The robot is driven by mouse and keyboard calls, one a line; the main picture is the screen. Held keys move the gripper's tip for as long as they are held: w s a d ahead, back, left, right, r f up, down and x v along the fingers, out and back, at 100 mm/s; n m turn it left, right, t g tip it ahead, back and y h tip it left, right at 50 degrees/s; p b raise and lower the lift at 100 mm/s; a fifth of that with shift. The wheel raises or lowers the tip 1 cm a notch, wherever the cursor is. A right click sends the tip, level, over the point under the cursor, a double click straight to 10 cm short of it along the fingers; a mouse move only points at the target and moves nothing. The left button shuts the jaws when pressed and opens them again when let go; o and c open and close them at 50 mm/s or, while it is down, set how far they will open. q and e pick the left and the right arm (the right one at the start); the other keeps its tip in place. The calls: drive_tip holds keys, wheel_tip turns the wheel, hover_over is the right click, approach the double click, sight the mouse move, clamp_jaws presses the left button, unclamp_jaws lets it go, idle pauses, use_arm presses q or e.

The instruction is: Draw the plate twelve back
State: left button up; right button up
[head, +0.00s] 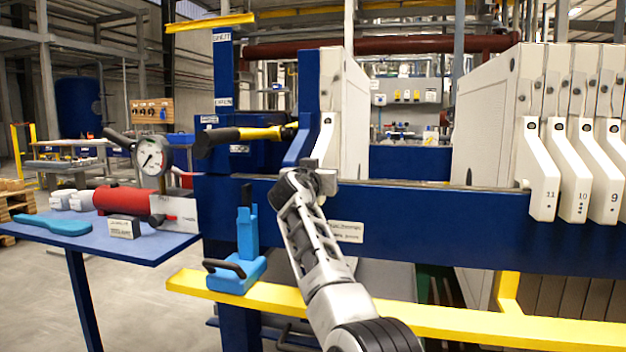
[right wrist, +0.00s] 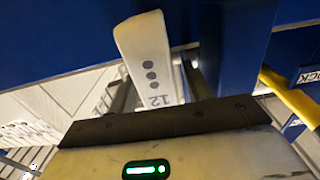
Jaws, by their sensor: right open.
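Plate twelve (head: 343,105) is a pale plate at the left of the press, close beside the blue upright (head: 308,95). Its white handle (head: 325,140) sticks out above the blue side beam. In the right wrist view the handle (right wrist: 150,60) shows three dots and the number 12. My right gripper (head: 321,176) is at the lower end of this handle. It is open, with a finger showing on each side of the handle; whether either touches is not clear. My left gripper is not in view.
Plates with handles 11 (head: 543,170), 10 (head: 570,170) and 9 (head: 600,170) stand packed at the right, across a wide gap. A yellow-black lever (head: 240,137) is left of plate twelve. A yellow rail (head: 470,322) runs below; a blue side table (head: 150,248) stands left.

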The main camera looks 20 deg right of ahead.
use_arm(q)
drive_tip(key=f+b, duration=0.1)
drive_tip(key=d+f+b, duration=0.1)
drive_tip(key=b, duration=0.1)
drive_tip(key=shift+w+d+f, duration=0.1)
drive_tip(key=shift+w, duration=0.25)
use_arm(e)
drive_tip(key=v, duration=1.5)
drive_tip(key=shift+s+a, duration=0.2)
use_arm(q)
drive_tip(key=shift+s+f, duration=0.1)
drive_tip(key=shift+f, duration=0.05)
